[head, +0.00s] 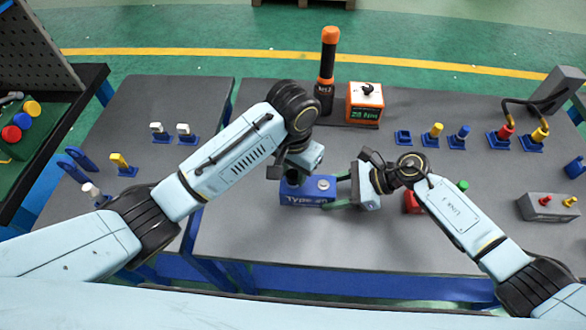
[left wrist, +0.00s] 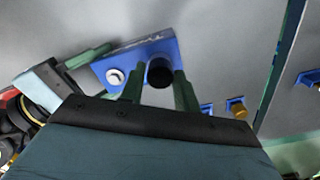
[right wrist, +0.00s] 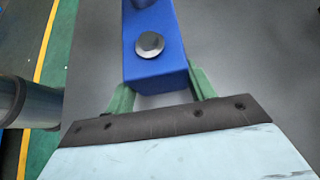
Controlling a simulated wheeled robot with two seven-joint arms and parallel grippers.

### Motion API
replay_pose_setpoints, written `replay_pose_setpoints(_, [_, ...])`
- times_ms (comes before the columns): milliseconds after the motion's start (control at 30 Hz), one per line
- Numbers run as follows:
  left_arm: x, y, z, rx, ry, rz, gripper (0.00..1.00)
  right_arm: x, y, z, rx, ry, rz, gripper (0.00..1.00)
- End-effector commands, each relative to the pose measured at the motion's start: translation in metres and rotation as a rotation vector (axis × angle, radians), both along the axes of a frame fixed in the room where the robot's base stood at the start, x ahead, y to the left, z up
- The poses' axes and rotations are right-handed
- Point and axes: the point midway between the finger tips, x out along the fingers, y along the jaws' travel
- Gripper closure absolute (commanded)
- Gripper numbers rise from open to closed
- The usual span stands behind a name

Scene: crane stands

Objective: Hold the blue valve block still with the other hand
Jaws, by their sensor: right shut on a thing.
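The blue valve block (head: 307,191), with white lettering on its front, stands on the grey table near its front edge. My right gripper (head: 341,191) is shut on the block's right end, one green finger on each side. The right wrist view shows that end with a silver round fitting (right wrist: 150,44) on top. My left gripper (left wrist: 158,88) is above the block's left part, pointing down. Its fingers stand apart on either side of a black round knob (left wrist: 160,72). The left fingertips are mostly hidden in the head view.
A black and orange tool (head: 327,70) and an orange box with a display (head: 365,103) stand behind the block. A red block (head: 412,202) is partly hidden by my right arm. Several plugs on blue bases stand right; a grey box (head: 548,207) stands at far right.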

Motion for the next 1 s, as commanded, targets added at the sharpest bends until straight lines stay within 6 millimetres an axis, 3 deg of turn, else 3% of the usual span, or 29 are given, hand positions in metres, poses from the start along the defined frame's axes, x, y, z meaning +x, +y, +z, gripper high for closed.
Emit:
replay_pose_setpoints(33, [0.0001,0.0000,0.0001,0.000,0.000,-0.001,0.75,0.0002,0.0005,0.0007,0.001,-0.001,0.001,0.77])
replay_pose_setpoints(233, [0.0002,0.0000,0.0003,0.000,-0.001,-0.001,0.99,0.0002,0.0005,0.0007,0.001,-0.001,0.001,0.77])
replay_pose_setpoints(367, [0.0003,0.0004,0.0003,0.001,0.000,-0.055,1.00,0.0002,0.0005,0.0007,0.001,-0.001,0.001,0.77])
replay_pose_setpoints(700, [0.0001,0.0005,-0.0003,0.001,0.000,-0.439,1.00,0.0002,0.0004,0.0007,0.001,-0.001,0.001,0.77])
replay_pose_setpoints(1000, [0.0001,0.0003,-0.0003,0.000,0.000,-0.456,1.00,0.0003,0.0004,0.0007,0.001,-0.001,0.001,0.77])
